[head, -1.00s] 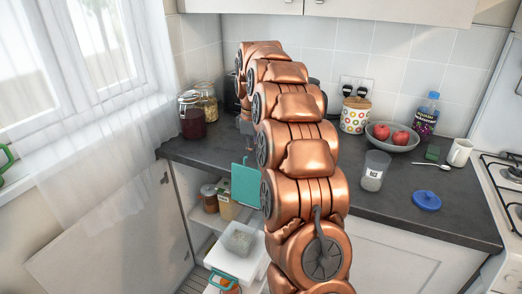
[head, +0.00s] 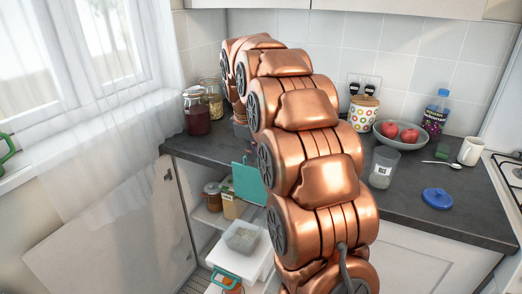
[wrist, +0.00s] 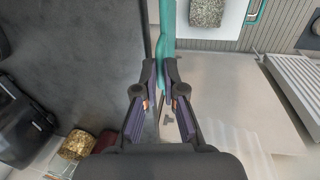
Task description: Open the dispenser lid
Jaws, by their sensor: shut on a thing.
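A flat teal panel, taken as the dispenser lid (head: 249,184), stands upright at the counter's front edge, above a white box with a teal handle. In the wrist view the lid (wrist: 167,28) appears nearly edge-on as a narrow teal strip. My gripper (wrist: 161,68) is shut on its near edge, with one finger on each side. In the head view my arm hides most of the gripper. How the lid joins the box cannot be told.
The dark counter (head: 400,205) carries storage jars (head: 197,113), a glass (head: 382,168), a fruit bowl (head: 399,139), a bottle (head: 434,115), a mug (head: 472,151) and a blue lid (head: 437,198). An open cabinet door (head: 115,240) stands left of the box.

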